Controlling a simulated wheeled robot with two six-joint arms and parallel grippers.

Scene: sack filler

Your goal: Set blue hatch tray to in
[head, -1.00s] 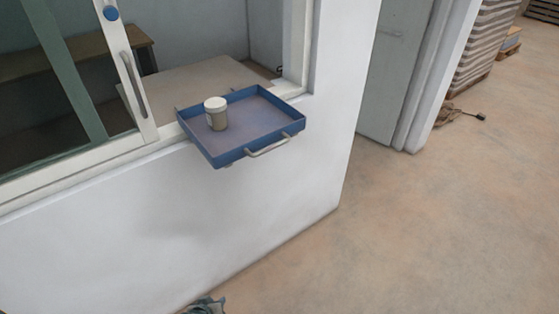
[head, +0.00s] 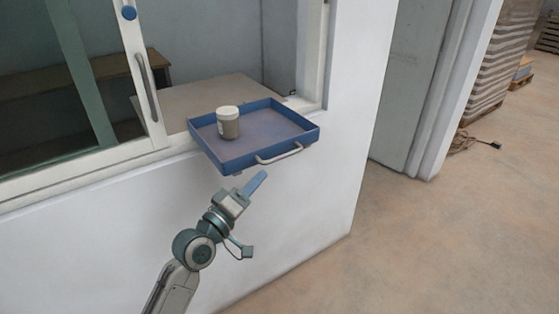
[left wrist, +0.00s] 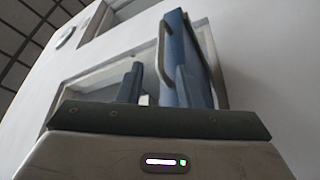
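The blue hatch tray (head: 233,161) sticks out from the hatch opening on my side of the white wall. A grey bar handle (head: 279,154) is on its front side. A small white-lidded jar (head: 228,123) stands upright in the tray, toward the left. My left gripper (head: 256,182) is below and in front of the tray, a little left of the handle and apart from it. In the left wrist view its fingers (left wrist: 158,88) are spread with a gap, and the tray (left wrist: 180,45) and its handle (left wrist: 162,48) show beyond them. My right gripper is not in view.
The hatch's sliding window frame (head: 146,95) with a grey handle and a blue knob is left of the tray. A table (head: 185,97) stands behind the opening. The white wall (head: 320,200) runs below the tray.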

